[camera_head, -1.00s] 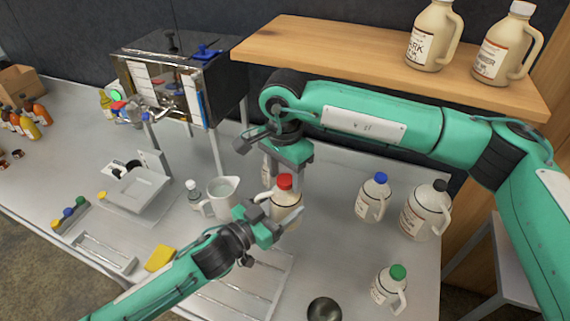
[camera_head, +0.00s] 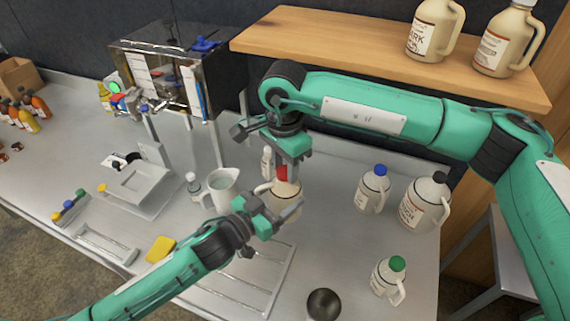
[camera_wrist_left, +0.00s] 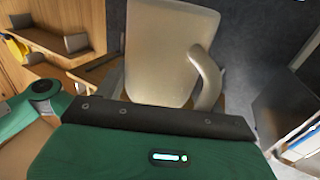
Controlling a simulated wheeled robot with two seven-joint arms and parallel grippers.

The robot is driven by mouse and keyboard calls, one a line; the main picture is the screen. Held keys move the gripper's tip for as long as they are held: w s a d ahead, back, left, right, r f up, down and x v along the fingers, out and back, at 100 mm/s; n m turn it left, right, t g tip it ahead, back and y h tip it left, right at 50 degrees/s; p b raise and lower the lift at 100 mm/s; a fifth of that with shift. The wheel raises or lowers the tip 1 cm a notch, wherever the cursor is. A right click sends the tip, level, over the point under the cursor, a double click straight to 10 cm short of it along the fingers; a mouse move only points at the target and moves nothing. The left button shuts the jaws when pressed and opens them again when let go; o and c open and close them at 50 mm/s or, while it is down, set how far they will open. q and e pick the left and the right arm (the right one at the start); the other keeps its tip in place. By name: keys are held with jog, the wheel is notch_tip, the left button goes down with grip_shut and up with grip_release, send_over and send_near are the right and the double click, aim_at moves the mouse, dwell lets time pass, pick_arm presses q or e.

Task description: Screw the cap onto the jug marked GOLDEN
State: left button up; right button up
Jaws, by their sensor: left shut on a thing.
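A cream jug (camera_head: 284,197) with a red cap (camera_head: 281,173) at its top stands mid-table; its label is hidden, so I cannot read a name on it. My left gripper (camera_head: 270,212) is shut on this jug from the front left. The left wrist view shows the jug's pale body and handle (camera_wrist_left: 172,50) up close. My right gripper (camera_head: 287,160) points down at the red cap and covers part of it; whether its fingers touch or grip the cap is hidden. I cannot tell if the cap is seated.
Jugs with blue (camera_head: 374,190), black (camera_head: 425,203) and green (camera_head: 389,278) caps stand to the right. A dark round object (camera_head: 324,304) is in front. A wooden shelf (camera_head: 380,55) bears two jugs behind.

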jog(key=o, duration=0.4)
jog(key=shift+r, duration=0.15)
notch_tip(320, 180, up, 12)
jog(key=shift+a+f, duration=0.1)
dwell(0.7)
